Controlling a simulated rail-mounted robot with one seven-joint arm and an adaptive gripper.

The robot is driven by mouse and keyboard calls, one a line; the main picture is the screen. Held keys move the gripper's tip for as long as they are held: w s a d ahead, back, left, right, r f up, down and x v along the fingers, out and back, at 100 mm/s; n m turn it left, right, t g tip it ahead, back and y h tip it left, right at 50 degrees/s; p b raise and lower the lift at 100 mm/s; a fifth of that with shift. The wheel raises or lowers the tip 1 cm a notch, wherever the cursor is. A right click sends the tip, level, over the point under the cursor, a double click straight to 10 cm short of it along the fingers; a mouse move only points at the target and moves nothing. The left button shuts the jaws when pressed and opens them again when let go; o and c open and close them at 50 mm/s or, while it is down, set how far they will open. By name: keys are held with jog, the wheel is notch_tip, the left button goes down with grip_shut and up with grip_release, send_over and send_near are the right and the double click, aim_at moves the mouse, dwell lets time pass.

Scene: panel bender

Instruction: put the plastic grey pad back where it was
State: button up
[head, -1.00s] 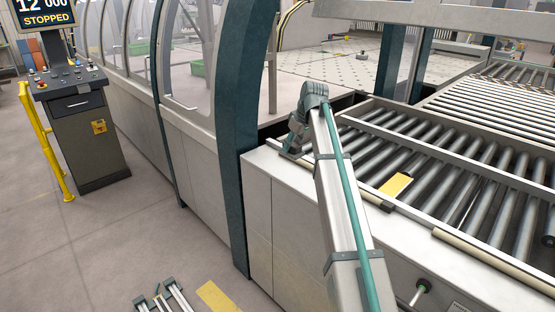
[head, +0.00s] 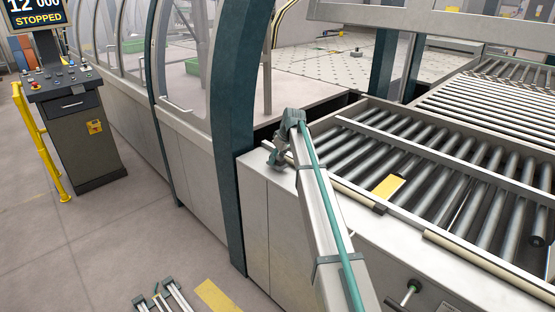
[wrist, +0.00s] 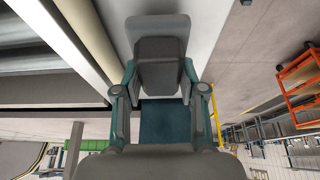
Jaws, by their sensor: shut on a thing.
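My gripper (wrist: 159,85) is in the wrist view, with its two teal-and-grey fingers closed on either side of a dark grey block, which I take for the plastic grey pad (wrist: 160,62). A lighter grey rounded plate shows just beyond the block; I cannot tell whether it belongs to the pad. In the head view my gripper (head: 277,155) is small, at the far end of my arm, over the machine's white top near the teal post. The pad cannot be made out there.
The roller table (head: 425,165) lies to the right, with a yellow piece (head: 388,187) on it. Beige strips (head: 480,262) line its front edge. A teal post (head: 228,140) stands left of my gripper. The control console (head: 78,130) and yellow rail (head: 45,150) are farther left.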

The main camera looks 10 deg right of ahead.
jog(key=shift+f, duration=0.65)
jog(key=shift+f, duration=0.1)
jog(key=shift+f, duration=0.1)
jog(key=o, duration=1.1)
jog(key=b+v, duration=0.2)
jog(key=v, duration=1)
jog(key=shift+b, duration=0.4)
